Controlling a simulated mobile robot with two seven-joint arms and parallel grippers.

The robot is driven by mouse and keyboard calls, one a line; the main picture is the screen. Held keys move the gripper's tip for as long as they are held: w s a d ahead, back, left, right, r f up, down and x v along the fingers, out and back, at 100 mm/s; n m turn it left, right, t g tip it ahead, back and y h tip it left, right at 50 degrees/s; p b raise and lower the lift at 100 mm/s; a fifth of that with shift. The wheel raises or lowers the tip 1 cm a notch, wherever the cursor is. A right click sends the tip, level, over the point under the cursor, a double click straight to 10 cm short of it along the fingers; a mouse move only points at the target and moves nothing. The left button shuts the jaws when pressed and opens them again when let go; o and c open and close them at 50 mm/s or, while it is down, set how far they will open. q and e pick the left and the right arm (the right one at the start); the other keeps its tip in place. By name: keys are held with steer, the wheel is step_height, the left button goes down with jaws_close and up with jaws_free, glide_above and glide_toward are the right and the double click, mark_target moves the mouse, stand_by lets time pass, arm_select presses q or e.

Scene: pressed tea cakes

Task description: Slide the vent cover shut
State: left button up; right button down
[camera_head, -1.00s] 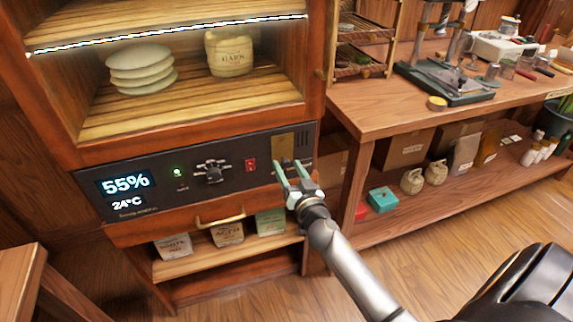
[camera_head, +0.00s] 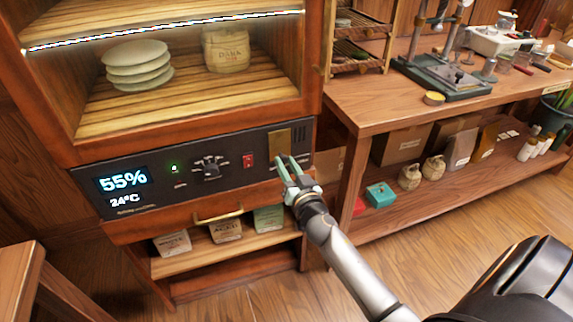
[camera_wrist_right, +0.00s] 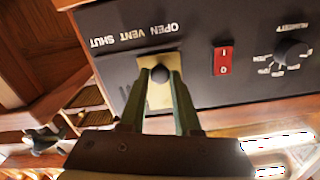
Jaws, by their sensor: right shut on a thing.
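The vent cover (camera_head: 280,139) is a small brass plate at the right end of the dark control panel. In the head view the dark vent slots (camera_head: 299,134) show uncovered to its right. The plate lies toward the OPEN side. My right gripper (camera_head: 292,160) is at the plate, its green fingers (camera_wrist_right: 160,80) on both sides of the knob, shut on it. My left gripper is out of view.
The panel (camera_head: 130,195) also has a display, a dial and a red switch (camera_head: 248,160). A drawer handle (camera_head: 218,216) juts out below. Above is an open shelf with stacked pale discs (camera_head: 138,68). A workbench (camera_head: 375,108) stands to the right.

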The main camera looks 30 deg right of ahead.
stand_by(0.9)
steer(key=d, duration=0.2)
steer(key=s+d, duration=0.1)
steer(key=d, duration=0.1)
steer(key=shift+d+r+p, duration=0.15)
steer(key=shift+d+p, duration=0.25)
steer(key=shift+s+d, duration=0.15)
steer(key=shift+d, duration=0.25)
steer(key=c, duration=0.6)
jaws_free()
steer(key=shift+c, duration=0.2)
